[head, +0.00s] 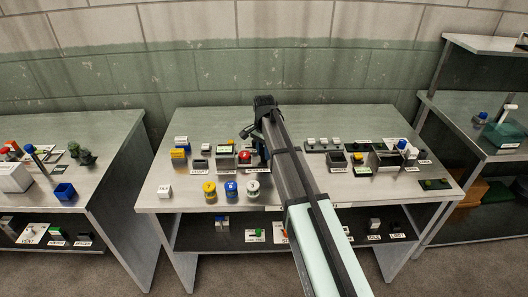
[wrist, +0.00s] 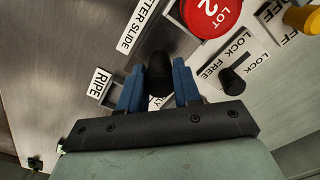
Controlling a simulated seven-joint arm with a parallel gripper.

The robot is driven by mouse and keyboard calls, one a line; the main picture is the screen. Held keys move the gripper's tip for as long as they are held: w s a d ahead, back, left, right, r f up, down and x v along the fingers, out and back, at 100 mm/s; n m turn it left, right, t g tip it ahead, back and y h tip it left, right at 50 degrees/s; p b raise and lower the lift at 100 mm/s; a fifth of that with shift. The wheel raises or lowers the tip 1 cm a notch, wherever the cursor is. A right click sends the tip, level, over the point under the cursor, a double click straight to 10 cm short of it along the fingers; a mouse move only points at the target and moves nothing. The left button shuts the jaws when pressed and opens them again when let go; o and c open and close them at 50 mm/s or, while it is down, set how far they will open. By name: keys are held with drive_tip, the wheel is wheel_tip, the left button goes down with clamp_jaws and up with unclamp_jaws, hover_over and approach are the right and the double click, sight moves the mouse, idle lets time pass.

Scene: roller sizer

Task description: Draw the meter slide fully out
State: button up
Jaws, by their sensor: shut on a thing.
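My gripper (wrist: 159,92) has its two blue fingers on either side of a dark knob (wrist: 159,66) in the wrist view and is shut on it. A label ending in "TER SLIDE" (wrist: 134,24) lies beside the knob, so it appears to be the meter slide's handle. A "RIPE" label (wrist: 101,85) lies left of the fingers. In the head view my gripper (head: 250,132) is over the middle of the bench, by the device with a red part (head: 245,155). The slide itself is mostly hidden, so how far out it is cannot be told.
A yellow part (wrist: 303,18) is farther right.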

clamp_jaws()
drive_tip(key=shift+d, duration=1.75)
drive_tip(key=o, duration=1)
unclamp_jaws()
wheel_tip(320, 180, up, 14)
drive_tip(key=shift+f, duration=0.1)
